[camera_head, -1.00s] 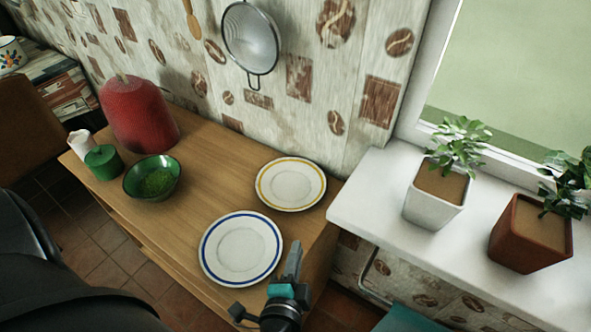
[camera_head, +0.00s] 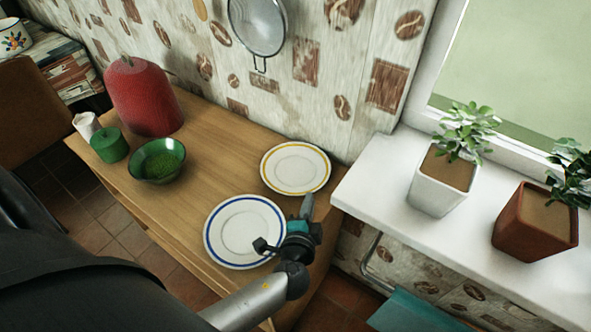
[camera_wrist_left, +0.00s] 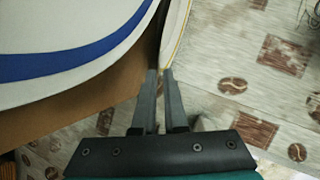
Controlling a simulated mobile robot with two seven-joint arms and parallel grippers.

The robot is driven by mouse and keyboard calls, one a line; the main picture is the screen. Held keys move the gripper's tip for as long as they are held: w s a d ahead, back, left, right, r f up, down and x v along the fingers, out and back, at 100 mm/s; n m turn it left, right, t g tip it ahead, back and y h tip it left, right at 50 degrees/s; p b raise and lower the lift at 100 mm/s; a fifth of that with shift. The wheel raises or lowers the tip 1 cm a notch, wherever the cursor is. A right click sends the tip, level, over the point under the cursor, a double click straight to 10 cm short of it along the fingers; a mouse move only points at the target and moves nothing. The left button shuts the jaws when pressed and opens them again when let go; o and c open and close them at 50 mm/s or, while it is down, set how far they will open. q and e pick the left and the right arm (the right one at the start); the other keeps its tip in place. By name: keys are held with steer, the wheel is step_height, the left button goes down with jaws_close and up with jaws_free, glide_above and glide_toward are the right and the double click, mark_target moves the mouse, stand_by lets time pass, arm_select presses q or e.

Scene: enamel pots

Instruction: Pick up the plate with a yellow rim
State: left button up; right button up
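The white plate with a yellow rim (camera_head: 296,168) lies flat on the wooden table near the wall. The white plate with a blue rim (camera_head: 228,232) lies nearer to me. My left gripper (camera_head: 308,197) is at the table's right end, beside the blue-rimmed plate and just short of the yellow-rimmed plate's near edge. In the left wrist view a narrow gap shows between its fingers (camera_wrist_left: 160,75). The edge of the yellow-rimmed plate (camera_wrist_left: 176,32) shows just beyond the fingertips; contact is unclear. The blue-rimmed plate (camera_wrist_left: 60,65) fills the upper left there. My right gripper is not seen.
A green bowl (camera_head: 158,161), a green cup (camera_head: 109,146), a white cup (camera_head: 86,125) and a red jar-like object (camera_head: 144,98) stand on the table's left part. A white windowsill (camera_head: 375,187) with potted plants stands close on the right. A strainer (camera_head: 258,25) hangs on the wall.

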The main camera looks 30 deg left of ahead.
mark_target(314, 188)
arm_select(q)
steer(key=x, duration=0.4)
steer(key=shift+w, duration=0.1)
steer(key=shift+d, duration=0.1)
jaws_close()
steer(key=shift+r, duration=0.1)
stand_by(1.4)
